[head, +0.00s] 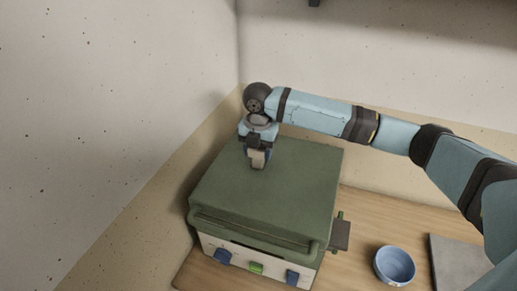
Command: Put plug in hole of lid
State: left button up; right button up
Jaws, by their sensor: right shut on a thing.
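A green box-shaped kiln with a flat green lid (262,200) stands in the corner. My right gripper (258,153) points down over the back part of the lid. It is shut on a small beige plug (257,160) held between its fingers. The plug's lower end is at or just above the lid; I cannot tell whether it touches. No hole shows in the lid; the gripper and plug hide the lid around and behind them. My left gripper is not in view.
The kiln's pale front has blue (222,257) and green (256,267) parts. A dark bracket (340,235) sticks out at its right side. A blue bowl (394,266) and a grey slab (457,262) are on the wooden table (362,218). Walls close in behind and at left.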

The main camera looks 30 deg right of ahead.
jog(key=shift+f, duration=0.7)
jog(key=shift+f, duration=0.15)
jog(key=shift+f+p, duration=0.3)
jog(key=shift+f, duration=0.2)
dwell(0.3)
jog(key=o, duration=1)
jog(key=shift+f, duration=0.15)
jog(key=shift+o, duration=0.2)
jog(key=shift+s, duration=0.1)
